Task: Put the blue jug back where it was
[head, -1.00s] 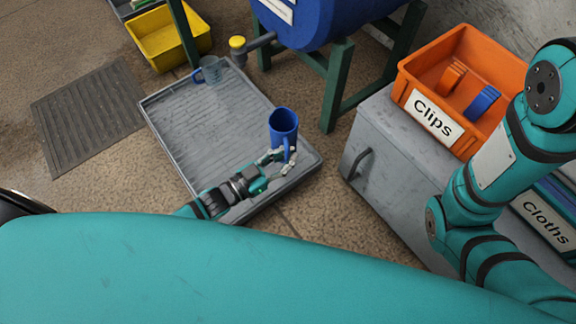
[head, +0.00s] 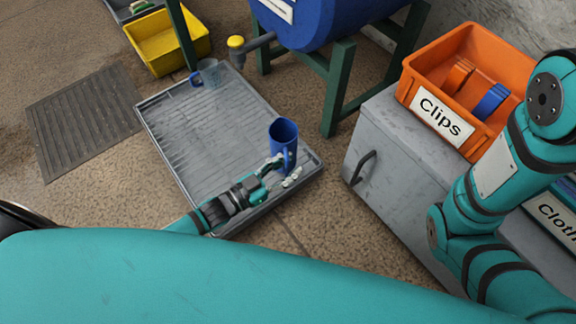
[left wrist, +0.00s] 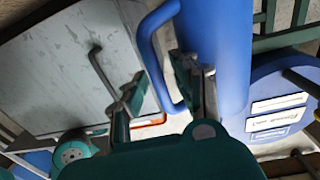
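The blue jug (head: 284,135) is upright at the near right part of the grey ribbed tray (head: 185,130). I cannot tell for sure that its base touches the tray, as the gripper hides it. My left gripper (head: 282,172) is at the jug's near side, by its handle. In the left wrist view the jug (left wrist: 226,45) fills the top middle, and the left gripper's fingers (left wrist: 165,92) stand apart with the blue handle loop between them. The left gripper looks open. My right gripper is out of view; only part of that arm shows at the right.
A clear jug with a blue handle (head: 209,74) stands at the tray's far end, near a yellow-capped tap (head: 236,42) on a blue barrel (head: 325,18). An orange Clips bin (head: 455,65) tops a grey cabinet (head: 395,165). A yellow tub (head: 165,45) is behind.

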